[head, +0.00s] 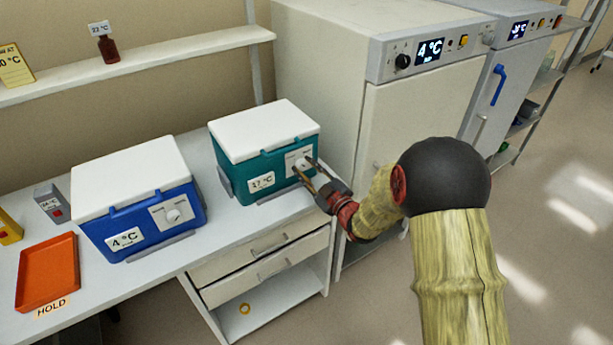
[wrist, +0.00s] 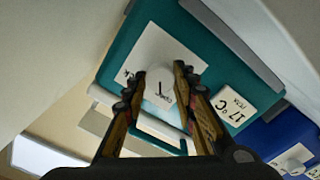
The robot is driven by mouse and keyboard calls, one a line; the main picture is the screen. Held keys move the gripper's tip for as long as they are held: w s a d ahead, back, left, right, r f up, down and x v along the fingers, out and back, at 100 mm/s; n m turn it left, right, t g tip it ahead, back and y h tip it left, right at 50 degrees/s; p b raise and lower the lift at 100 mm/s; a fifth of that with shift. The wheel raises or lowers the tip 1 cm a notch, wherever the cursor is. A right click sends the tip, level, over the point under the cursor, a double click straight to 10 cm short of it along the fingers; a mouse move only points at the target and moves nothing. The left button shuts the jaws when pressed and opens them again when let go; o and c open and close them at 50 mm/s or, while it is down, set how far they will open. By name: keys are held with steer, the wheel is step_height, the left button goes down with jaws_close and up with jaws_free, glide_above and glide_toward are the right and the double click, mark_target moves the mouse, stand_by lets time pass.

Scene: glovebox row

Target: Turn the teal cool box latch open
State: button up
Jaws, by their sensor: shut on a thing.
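The teal cool box (head: 243,172) with a white lid stands on the bench, its front tagged 17 °C. Its lid is down. Its latch is a white round knob (wrist: 160,84) on a white plate (wrist: 140,57), with a dark pointer mark and small lettering; OPEN seems to be beside the knob. My gripper (head: 304,170) reaches it from the right in the head view. In the wrist view its two fingers (wrist: 157,82) sit on either side of the knob, shut on it. The fingers partly hide the knob in the head view.
A blue cool box (head: 145,215) tagged 4 °C stands to the left, with an orange tray (head: 47,272) marked HOLD beyond it. A tall white cabinet (head: 335,75) rises close behind and right of the teal box. Drawers (head: 265,265) are below the bench top.

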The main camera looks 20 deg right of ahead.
steer(key=shift+n+b, duration=0.6)
steer(key=o, duration=1.1)
steer(key=shift+o, duration=0.3)
steer(key=v, duration=1.2)
